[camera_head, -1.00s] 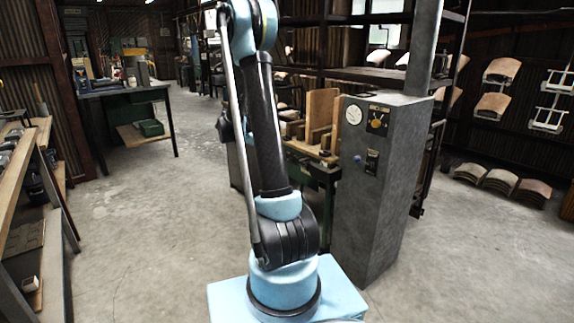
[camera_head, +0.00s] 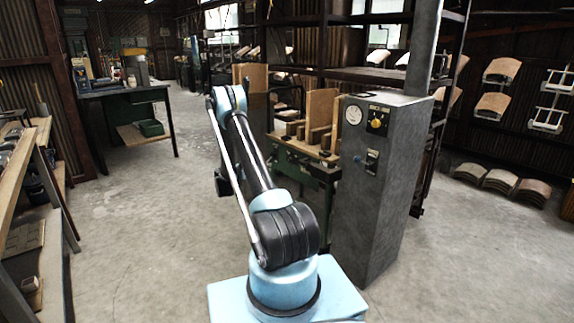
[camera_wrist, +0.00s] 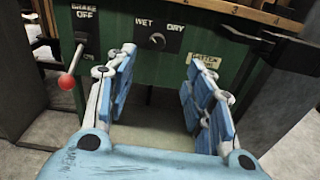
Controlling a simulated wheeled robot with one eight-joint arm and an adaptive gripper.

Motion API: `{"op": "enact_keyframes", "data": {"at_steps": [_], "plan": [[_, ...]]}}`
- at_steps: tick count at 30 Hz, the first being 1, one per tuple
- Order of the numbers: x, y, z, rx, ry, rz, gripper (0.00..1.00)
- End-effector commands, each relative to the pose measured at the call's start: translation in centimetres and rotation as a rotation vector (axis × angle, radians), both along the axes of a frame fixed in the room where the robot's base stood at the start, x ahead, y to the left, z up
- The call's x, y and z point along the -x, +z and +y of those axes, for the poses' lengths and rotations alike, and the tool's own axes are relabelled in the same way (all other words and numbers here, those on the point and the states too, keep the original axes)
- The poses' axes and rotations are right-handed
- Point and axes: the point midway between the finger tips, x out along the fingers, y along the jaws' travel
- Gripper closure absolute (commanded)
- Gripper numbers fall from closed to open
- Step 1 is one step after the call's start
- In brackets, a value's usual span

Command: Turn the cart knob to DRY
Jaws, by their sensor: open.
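The cart knob (camera_wrist: 157,41) is a small dark round dial on a black plate (camera_wrist: 145,33) marked WET on the left and DRY on the right. The plate is on the cart's dark green front panel (camera_wrist: 205,42). The knob's pointer is too small to read surely. In the wrist view my gripper (camera_wrist: 161,62) is open, its blue-padded fingers spread below and to either side of the knob, nothing between them. The fingers look apart from the knob. In the head view the green cart (camera_head: 305,168) stands behind my arm; the knob is not seen there.
Left of the knob a lever with a red ball (camera_wrist: 67,82) sticks out under a BRAKE OFF label (camera_wrist: 84,14). A grey control pillar (camera_head: 370,190) with a gauge and yellow knob stands right of the cart. Open concrete floor (camera_head: 150,220) lies to the left.

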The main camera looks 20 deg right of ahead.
Motion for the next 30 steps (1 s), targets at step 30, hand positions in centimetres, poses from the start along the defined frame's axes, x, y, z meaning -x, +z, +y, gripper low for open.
{"op": "enact_keyframes", "data": {"at_steps": [30], "plan": [[-4.1, -2.4, -10.6, 0.070, 0.004, 0.044, 0.52]]}}
